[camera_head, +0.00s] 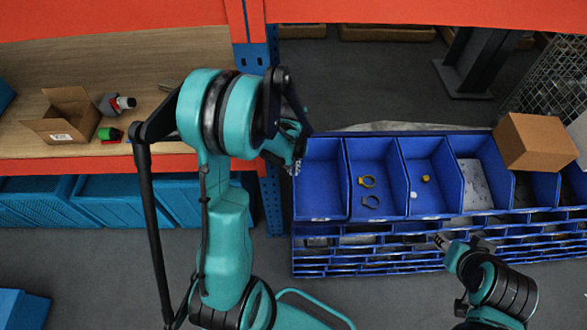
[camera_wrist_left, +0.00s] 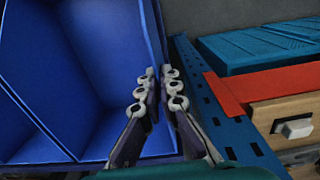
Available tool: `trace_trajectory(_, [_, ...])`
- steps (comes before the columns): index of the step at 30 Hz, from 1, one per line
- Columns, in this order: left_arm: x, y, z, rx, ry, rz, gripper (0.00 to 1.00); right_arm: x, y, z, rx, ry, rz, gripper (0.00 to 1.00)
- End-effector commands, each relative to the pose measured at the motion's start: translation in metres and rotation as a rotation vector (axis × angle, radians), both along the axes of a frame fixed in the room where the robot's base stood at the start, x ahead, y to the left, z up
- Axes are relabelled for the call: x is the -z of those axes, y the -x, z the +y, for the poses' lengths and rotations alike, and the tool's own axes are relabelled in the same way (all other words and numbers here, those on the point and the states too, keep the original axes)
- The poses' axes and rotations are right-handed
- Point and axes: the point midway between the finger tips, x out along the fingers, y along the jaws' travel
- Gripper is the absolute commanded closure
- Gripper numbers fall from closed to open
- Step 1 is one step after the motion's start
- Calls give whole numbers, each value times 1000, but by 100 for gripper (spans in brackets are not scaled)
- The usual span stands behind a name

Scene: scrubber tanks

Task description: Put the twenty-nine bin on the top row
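A row of blue bins tops the blue rack in the head view. The leftmost bin (camera_head: 320,185) looks empty and sits at the left end of this row. It also fills the left of the left wrist view (camera_wrist_left: 105,70). No number is readable on any bin. My left gripper (camera_head: 297,152) is at this bin's left wall. In the left wrist view its fingers (camera_wrist_left: 159,88) are close together, one on each side of the wall. My right gripper (camera_head: 455,243) is in front of the rack's lower rows; its finger gap is unclear.
A cardboard box (camera_head: 535,142) sits on the right bins. A blue post (camera_head: 270,205) and a wooden shelf (camera_head: 30,90) stand left.

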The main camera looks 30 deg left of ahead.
Motion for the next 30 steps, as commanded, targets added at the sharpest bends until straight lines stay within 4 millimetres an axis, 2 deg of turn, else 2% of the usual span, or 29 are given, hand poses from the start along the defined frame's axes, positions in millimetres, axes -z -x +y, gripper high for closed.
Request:
trace_trajectory(11, [5,0,0,0,0,0,100,4,0,0,0,0,0,60])
trace_trajectory(15, [4,0,0,0,0,0,74,3,0,0,0,0,0,60])
trace_trajectory(25, [1,0,0,0,0,0,74,1,0,0,0,0,0,60])
trace_trajectory(30, [-19,0,0,0,0,0,74,-3,0,0,0,0,0,60])
